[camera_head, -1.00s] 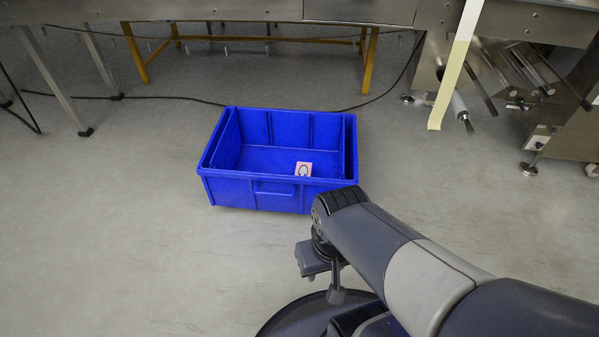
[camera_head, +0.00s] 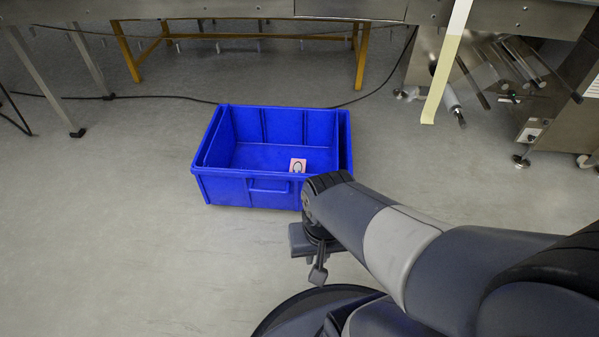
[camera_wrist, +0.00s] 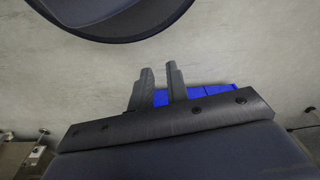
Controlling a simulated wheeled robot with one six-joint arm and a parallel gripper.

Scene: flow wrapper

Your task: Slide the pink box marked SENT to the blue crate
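The blue crate (camera_head: 270,184) stands on the floor in the middle of the head view. A small pink box (camera_head: 298,165) with a dark round mark on a pale face is inside the crate, towards its near right side. I cannot read the word SENT on it. My gripper (camera_head: 318,273) is outside the crate, near its front right corner and towards me. In the wrist view my gripper (camera_wrist: 160,74) has its two fingers apart with nothing between them. Part of the blue crate (camera_wrist: 205,93) shows beyond the fingers; the pink box is not visible there.
A steel machine (camera_head: 560,80) stands at the right, with a pale strip (camera_head: 444,80) hanging beside it. A yellow-legged frame (camera_head: 362,58) and grey legs (camera_head: 55,85) are at the back. A black cable (camera_head: 160,98) crosses the floor. The floor left of the crate is clear.

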